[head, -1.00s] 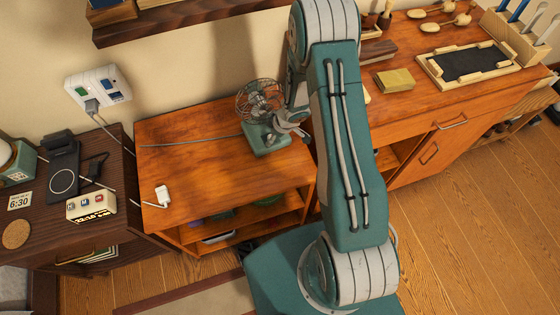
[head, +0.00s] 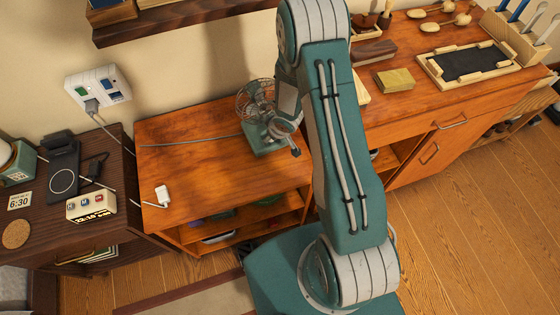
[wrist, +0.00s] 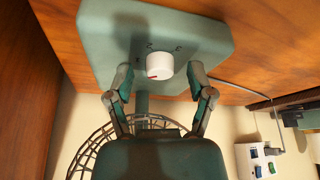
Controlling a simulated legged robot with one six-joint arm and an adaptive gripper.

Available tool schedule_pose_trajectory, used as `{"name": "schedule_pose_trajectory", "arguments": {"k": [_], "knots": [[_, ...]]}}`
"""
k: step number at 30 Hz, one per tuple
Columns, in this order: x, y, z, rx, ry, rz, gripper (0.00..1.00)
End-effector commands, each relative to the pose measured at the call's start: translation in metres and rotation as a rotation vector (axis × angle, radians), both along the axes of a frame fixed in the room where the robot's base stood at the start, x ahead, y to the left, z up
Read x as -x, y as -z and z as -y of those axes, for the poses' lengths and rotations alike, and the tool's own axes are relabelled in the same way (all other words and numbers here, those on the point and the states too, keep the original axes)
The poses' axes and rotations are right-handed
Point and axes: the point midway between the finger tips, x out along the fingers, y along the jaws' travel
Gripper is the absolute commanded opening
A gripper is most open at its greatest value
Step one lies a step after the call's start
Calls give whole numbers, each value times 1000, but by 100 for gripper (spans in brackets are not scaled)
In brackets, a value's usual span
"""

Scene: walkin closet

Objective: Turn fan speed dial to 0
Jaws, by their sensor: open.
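The fan (head: 256,98) has a wire cage and a teal base (head: 262,143), and it stands on the wooden cabinet top. In the wrist view the base (wrist: 100,25) carries a round white dial (wrist: 160,63) with a red mark near its lower left edge. My gripper (wrist: 161,69) is open, with one finger on each side of the dial and a visible gap at both sides. In the head view my gripper (head: 290,142) is beside the fan base, partly hiding the fan, and the dial cannot be made out.
The fan's grey cord (head: 190,142) runs left across the cabinet (head: 215,175) to the wall outlet (head: 98,88). A small white object (head: 162,195) lies at the cabinet's left. A clock (head: 92,205) stands on the dark nightstand. A shelf (head: 170,20) overhangs behind.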

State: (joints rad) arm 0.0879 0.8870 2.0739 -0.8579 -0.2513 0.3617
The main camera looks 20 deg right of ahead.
Motion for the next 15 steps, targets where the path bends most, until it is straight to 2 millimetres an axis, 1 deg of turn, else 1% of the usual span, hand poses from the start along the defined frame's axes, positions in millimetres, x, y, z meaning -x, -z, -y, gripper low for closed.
{"name": "schedule_pose_trajectory", "arguments": {"k": [15], "knots": [[1, 0, -2, 0, 215, -1, 69]]}}
